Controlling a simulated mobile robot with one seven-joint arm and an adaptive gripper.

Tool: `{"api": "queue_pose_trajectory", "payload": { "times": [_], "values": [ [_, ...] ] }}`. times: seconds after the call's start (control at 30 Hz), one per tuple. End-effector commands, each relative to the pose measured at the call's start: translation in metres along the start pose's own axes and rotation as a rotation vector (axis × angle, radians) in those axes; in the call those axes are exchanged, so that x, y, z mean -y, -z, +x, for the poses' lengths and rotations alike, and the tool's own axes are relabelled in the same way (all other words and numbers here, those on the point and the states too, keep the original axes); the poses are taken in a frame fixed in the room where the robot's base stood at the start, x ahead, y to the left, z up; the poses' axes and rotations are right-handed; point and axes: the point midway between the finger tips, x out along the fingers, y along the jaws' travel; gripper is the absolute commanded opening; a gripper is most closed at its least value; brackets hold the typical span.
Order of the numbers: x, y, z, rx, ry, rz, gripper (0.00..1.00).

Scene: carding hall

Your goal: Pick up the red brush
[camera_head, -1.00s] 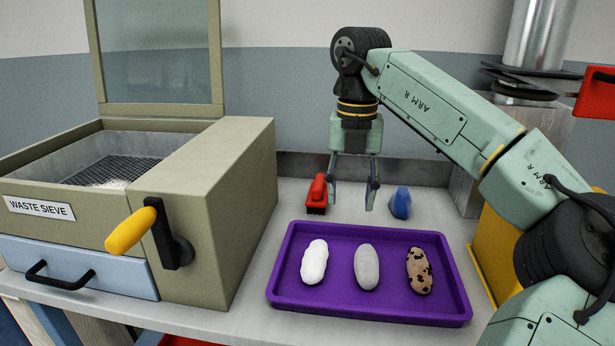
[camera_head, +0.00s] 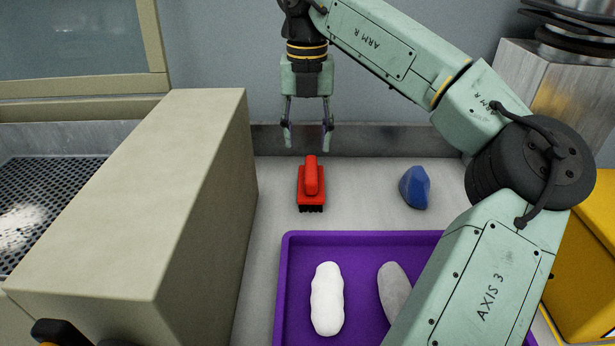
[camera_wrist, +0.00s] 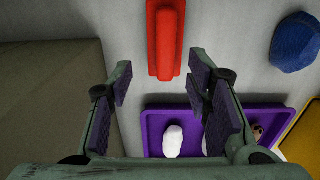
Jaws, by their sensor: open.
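The red brush (camera_head: 311,184) stands on the grey bench between the sieve housing and a blue lump, its dark bristles facing down. In the head view my gripper (camera_head: 307,148) is open and empty, with its fingertips pointing down above and behind the brush. In the wrist view the red brush (camera_wrist: 164,38) lies beyond the open fingers (camera_wrist: 160,78), near the top middle of the picture. The fingers are not touching it. The exact height of the fingertips above the bench is hard to tell.
A purple tray (camera_head: 285,290) with a white roll (camera_head: 327,300) and a grey roll (camera_head: 393,287) lies in front of the brush. The blue lump (camera_head: 415,187) is to its right. The sieve housing (camera_head: 205,210) walls off the left; a yellow box (camera_head: 590,255) stands at right.

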Motion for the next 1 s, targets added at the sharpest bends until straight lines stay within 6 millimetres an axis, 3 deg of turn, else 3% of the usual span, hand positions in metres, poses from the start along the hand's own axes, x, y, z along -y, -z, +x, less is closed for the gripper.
{"api": "queue_pose_trajectory", "payload": {
  "times": [0.1,0.37,0.6,0.93,1.0],
  "values": [
    [0.001,0.000,0.018,-0.001,-0.001,0.000,0.45],
    [0.003,0.000,0.039,-0.002,-0.001,0.000,0.45],
    [0.007,-0.002,0.073,-0.001,-0.002,-0.001,0.45],
    [0.007,-0.002,0.082,0.002,-0.001,0.000,0.45],
    [0.007,-0.002,0.082,0.002,-0.001,0.000,0.40]
  ]
}}
